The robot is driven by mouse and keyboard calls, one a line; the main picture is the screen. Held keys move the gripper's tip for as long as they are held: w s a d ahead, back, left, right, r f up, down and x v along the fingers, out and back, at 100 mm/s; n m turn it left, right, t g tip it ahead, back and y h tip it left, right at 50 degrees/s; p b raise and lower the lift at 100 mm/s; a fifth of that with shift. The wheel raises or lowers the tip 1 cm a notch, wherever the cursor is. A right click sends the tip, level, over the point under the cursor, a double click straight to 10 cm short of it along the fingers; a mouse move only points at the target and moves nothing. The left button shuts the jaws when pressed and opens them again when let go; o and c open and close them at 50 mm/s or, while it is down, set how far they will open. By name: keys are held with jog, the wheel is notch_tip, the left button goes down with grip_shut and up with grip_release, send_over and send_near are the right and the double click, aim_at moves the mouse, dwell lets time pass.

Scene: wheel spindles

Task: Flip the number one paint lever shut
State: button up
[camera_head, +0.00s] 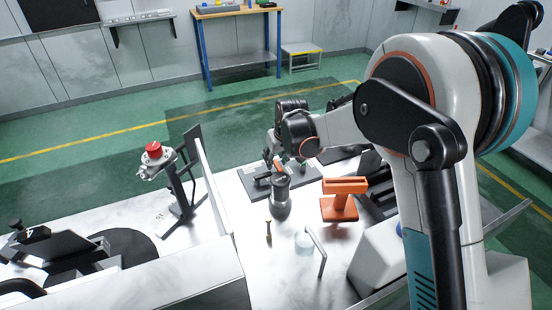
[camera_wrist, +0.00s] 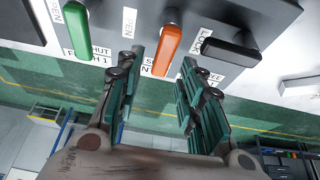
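In the wrist view, an orange lever (camera_wrist: 168,42) stands out from a grey panel (camera_wrist: 215,12) between the two teal fingers of my gripper (camera_wrist: 161,68). The fingers are spread wide, with a gap visible on each side of the lever; I cannot tell how far they reach along it. A green lever (camera_wrist: 75,32) is left of the fingers, beside OPEN and SHUT labels and a partly hidden label ending in 1. The orange lever's own label is mostly hidden by the fingers. In the head view, the wrist is above the dark fixture (camera_head: 300,186), and the fingers are hard to make out.
A black lever (camera_wrist: 231,52) with LOCK and FREE labels is right of my gripper. On the white table, a grey canister (camera_head: 281,198) stands before the fixture, and an orange stand (camera_head: 343,199) is at right. A red-topped device (camera_head: 154,150) stands at left.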

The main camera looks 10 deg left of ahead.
jog(key=v, duration=1.2)
jog(key=shift+s+f, duration=0.1)
jog(key=shift+f, duration=0.05)
